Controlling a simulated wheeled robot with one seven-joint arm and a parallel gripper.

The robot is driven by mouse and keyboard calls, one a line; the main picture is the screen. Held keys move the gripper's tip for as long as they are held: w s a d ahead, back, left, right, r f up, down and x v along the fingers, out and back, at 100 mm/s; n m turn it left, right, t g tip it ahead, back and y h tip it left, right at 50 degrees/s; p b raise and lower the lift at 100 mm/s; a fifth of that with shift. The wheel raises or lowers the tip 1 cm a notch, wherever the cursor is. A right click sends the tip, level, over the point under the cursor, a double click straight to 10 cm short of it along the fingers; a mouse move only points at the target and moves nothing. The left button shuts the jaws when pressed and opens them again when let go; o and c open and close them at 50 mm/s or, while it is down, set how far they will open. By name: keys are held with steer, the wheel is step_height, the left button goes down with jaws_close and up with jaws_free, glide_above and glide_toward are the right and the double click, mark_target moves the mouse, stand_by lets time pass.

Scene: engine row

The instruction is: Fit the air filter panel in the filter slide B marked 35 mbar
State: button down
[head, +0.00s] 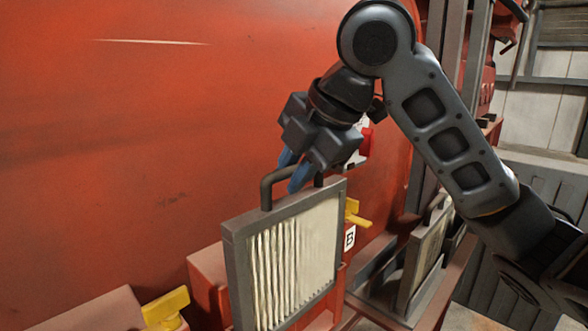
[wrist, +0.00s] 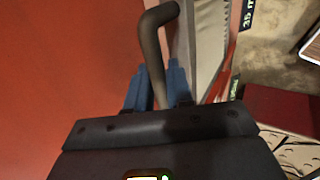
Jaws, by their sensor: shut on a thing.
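The air filter panel (head: 291,258) is upright, with a grey frame, pale pleats and a dark handle (head: 266,190) on top. My gripper (head: 297,172) has its blue fingers shut on that handle. The wrist view shows the fingers (wrist: 158,92) on both sides of the handle (wrist: 153,45). A white label B (head: 350,238) is just right of the panel, beside red slide parts. The panel hides most of the slide, so I cannot tell whether its lower edge is inside.
Yellow clips stand at the right (head: 354,213) and lower left (head: 166,307). A large red engine wall (head: 130,130) rises close behind the panel. Another pleated panel (head: 424,262) stands to the right, beneath my arm.

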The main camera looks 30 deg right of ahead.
mark_target(301, 221)
steer(key=shift+f+b, duration=3.45)
steer(key=shift+f, duration=1.45)
steer(key=c, duration=0.9)
jaws_free()
steer(key=p+v, duration=0.1)
steer(key=v, duration=0.6)
steer(key=shift+r, duration=0.1)
steer(key=shift+s+r, duration=0.2)
steer(key=shift+r, duration=0.1)
